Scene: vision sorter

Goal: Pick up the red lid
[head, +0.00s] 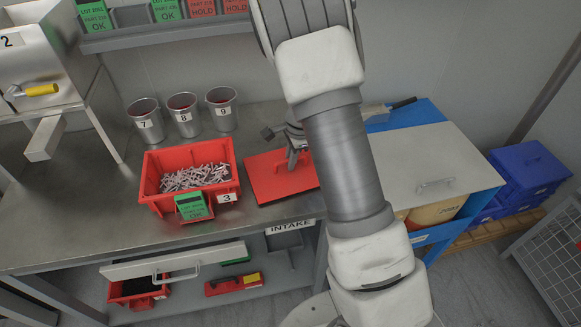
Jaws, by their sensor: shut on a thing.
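The red lid (267,184) is a flat red panel at the middle of the steel workbench, to the right of the red bin. My gripper (293,163) is over the lid's upper right part and is shut on it, seemingly at a handle that the fingers hide. My arm covers the lid's right side. I cannot tell whether the lid rests on the bench or is slightly above it.
A red bin (150,184) full of small metal parts, marked 3, stands left of the lid. Several metal cups, one being cup 8 (184,117), stand behind it. A blue cart (491,171) with a grey cover is at right. An open drawer (180,262) juts out below the bench.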

